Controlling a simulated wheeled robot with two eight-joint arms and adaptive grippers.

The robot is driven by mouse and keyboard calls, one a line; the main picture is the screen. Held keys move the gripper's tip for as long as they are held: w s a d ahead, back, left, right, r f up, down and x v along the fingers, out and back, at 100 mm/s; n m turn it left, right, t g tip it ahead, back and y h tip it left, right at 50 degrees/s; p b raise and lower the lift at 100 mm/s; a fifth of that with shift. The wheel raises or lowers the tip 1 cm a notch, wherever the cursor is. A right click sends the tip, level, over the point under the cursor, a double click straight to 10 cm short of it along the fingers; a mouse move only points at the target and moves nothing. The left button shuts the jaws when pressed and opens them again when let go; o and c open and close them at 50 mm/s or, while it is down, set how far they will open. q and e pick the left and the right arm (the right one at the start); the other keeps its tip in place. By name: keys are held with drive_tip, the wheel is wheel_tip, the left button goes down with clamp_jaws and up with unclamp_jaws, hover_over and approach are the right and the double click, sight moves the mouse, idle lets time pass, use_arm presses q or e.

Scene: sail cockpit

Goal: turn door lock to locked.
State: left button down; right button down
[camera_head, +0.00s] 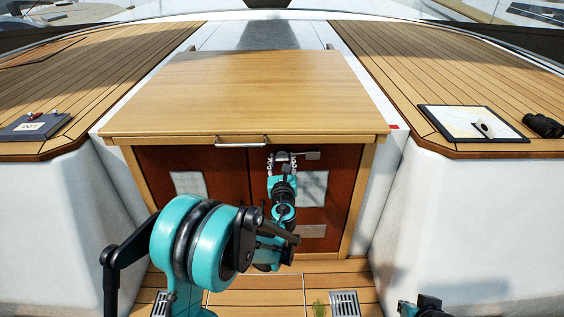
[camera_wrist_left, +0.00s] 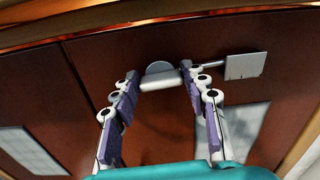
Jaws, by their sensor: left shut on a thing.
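The door lock (camera_wrist_left: 160,77) is a light grey knob or latch piece on the brown doors, near the seam. A thin bar runs right from it to a small pale plate (camera_wrist_left: 246,66), which also shows in the head view (camera_head: 312,155). My left gripper (camera_wrist_left: 158,82) is shut on the lock, one finger at each side of it. In the head view my left gripper (camera_head: 283,158) reaches the upper part of the right door (camera_head: 330,165) and hides much of the lock. My right gripper's fingers are not seen; only a bit of that arm shows at the bottom right edge.
A wooden hatch top (camera_head: 245,90) with a metal handle (camera_head: 241,141) overhangs the doors. White cockpit walls stand close on both sides. A chart board (camera_head: 460,120) and binoculars (camera_head: 543,125) lie on the right deck, a dark blue book (camera_head: 32,127) on the left.

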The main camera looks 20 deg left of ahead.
use_arm(q)
drive_tip(key=n+b, duration=0.2)
drive_tip(key=n, duration=0.2)
drive_tip(key=shift+a+f, duration=0.1)
drive_tip(key=n+b, duration=0.2)
drive_tip(key=n, duration=0.2)
drive_tip(key=shift+n, duration=0.3)
drive_tip(key=n+b, duration=0.1)
drive_tip(key=n, duration=0.3)
drive_tip(key=shift+a+f, duration=0.1)
drive_tip(key=shift+n+b, duration=0.75)
drive_tip(key=shift+n, duration=1.35)
drive_tip(key=c, duration=0.8)
unclamp_jaws()
drive_tip(key=shift+s, duration=0.1)
